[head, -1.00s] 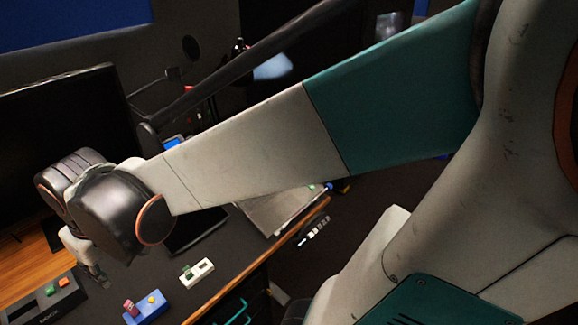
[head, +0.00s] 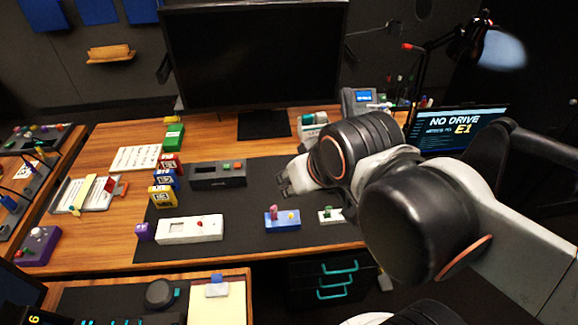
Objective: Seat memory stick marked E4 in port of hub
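No mark E4 is legible, and I cannot tell which item is the memory stick or the hub. Candidates on the dark mat are a black box (head: 218,175) with green and orange parts, a long white box (head: 190,229) with a red knob, a blue block (head: 282,219) with pink and yellow pieces, and a small white block (head: 331,215) with a green piece. My gripper (head: 288,185) is above the mat, right of the black box and behind the blue block. Its fingers are small and partly hidden by the wrist; nothing held is discernible.
A screen (head: 462,131) at right reads "NO DRIVE" and "E1". Labelled red, blue and yellow blocks (head: 163,197) stand at the mat's left. A large monitor (head: 255,55) stands behind. Bare mat (head: 255,243) lies in front of the boxes. My arm covers the right side.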

